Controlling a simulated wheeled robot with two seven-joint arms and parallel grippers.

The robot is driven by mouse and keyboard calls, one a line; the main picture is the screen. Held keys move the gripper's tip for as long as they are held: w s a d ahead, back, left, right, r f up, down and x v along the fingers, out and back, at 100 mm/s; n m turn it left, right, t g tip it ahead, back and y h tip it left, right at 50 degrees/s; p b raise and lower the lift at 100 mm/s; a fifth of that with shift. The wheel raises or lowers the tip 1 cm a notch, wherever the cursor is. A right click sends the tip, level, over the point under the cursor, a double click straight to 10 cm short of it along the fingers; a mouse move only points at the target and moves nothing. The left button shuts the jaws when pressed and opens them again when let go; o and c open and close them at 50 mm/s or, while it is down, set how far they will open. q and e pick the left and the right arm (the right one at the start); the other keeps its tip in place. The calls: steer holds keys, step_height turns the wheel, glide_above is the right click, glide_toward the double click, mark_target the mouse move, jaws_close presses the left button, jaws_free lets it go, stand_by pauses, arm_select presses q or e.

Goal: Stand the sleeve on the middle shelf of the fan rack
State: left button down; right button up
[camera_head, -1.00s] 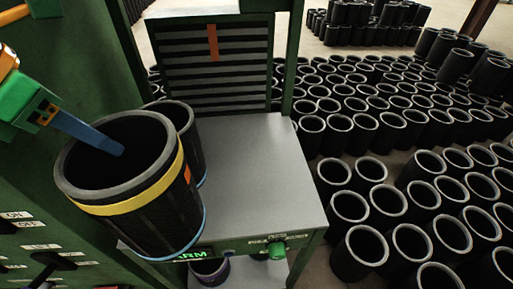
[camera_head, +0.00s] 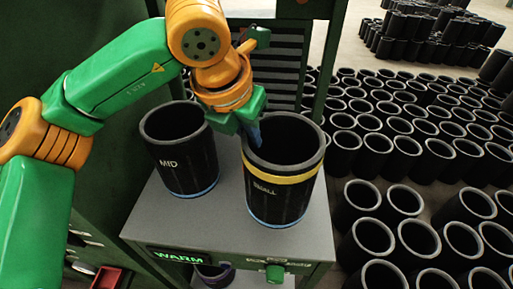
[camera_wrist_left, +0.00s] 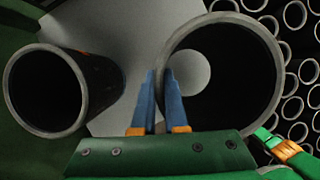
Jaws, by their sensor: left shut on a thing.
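A black sleeve with a yellow band and the word SMALL (camera_head: 275,195) is upright at the right part of the grey shelf (camera_head: 215,225) of the fan rack. My left gripper (camera_head: 253,138) is shut on its left wall near the rim. I cannot tell whether its blue lower edge touches the shelf or hangs just above. In the left wrist view the blue fingers (camera_wrist_left: 168,92) straddle the rim of this sleeve (camera_wrist_left: 240,24), and grey surface shows through its bore. My right gripper is not in view.
A sleeve marked MID (camera_head: 182,163) stands on the shelf to the left, with a gap between. A slatted fan panel (camera_head: 283,50) is behind. Many sleeves (camera_head: 361,197) stand on the right.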

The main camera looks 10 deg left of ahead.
arm_select(q)
steer(key=f, duration=0.3)
steer(key=d+f, duration=0.1)
steer(key=shift+w+d+f+p, duration=0.1)
steer(key=shift+w+f+p, duration=0.2)
steer(key=shift+w+p, duration=0.1)
steer(key=c, duration=1.3)
jaws_free()
steer(key=shift+s, duration=0.15)
steer(key=shift+c, duration=0.2)
steer(key=o, duration=0.4)
steer(key=shift+r, duration=0.15)
glide_toward(256, 151)
steer(key=v, duration=0.2)
steer(key=shift+s+r+b, duration=0.3)
steer(key=shift+s+b, duration=0.05)
steer(key=shift+s, duration=0.05)
